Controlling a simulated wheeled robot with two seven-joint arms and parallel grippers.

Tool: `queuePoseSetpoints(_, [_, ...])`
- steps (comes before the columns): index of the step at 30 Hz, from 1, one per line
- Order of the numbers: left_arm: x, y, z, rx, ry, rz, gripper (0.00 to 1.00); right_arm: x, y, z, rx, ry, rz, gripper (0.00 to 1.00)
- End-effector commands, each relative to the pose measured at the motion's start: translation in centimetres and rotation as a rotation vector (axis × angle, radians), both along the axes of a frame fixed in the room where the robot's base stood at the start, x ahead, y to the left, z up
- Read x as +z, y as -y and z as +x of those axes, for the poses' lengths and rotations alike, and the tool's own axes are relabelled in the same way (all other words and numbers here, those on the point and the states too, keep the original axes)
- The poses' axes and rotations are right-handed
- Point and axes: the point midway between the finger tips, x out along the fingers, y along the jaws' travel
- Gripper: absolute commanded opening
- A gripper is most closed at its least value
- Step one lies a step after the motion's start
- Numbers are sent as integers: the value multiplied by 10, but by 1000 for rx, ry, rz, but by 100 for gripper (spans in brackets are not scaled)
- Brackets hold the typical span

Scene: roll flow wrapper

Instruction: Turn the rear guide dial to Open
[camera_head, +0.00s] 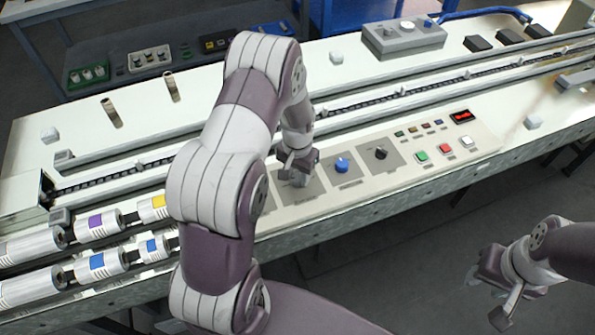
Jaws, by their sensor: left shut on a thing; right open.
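My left gripper (295,180) reaches down to a grey square plate (311,188) on the front control panel (400,183). It is shut on a dial there, which the fingers mostly hide. To its right on the panel are a blue dial (342,164) and a black dial (380,153). The labels are too small to read, so I cannot tell which dial is the rear guide dial or its setting. My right gripper (496,287) is open and empty, over the floor in front of the machine.
Green (421,156), red (445,149) and white (467,142) buttons and a red display (461,115) are at the panel's right. A grey box with knobs (403,40) stands at the back. Wrapped rolls (100,226) lie at the left. My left arm hides part of the panel.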

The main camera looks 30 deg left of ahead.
Motion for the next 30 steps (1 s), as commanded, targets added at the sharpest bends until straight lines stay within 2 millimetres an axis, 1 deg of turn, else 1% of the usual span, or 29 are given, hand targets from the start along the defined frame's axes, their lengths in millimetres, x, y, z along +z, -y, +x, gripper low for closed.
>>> queuePoseSetpoints(9, [0, 0, 0, 107, -1, 0, 8, 2, 0, 0, 0, 0, 0, 43])
queuePoseSetpoints(25, [-1, 0, 0, 128, -1, 0, 8, 3, 0, 0, 0, 0, 0, 43])
queuePoseSetpoints(26, [-1, 0, 0, 128, -1, 0, 45, 3, 0, 0, 0, 0, 0, 43])
queuePoseSetpoints(27, [-1, 0, 0, 128, -1, 0, 58, 3, 0, 0, 0, 0, 0, 43])
queuePoseSetpoints(28, [-1, 0, 0, 128, -1, 0, 64, 3, 0, 0, 0, 0, 0, 43])
queuePoseSetpoints(30, [0, 0, 0, 127, -1, 0, 64, 3, 0, 0, 0, 0, 0, 43])
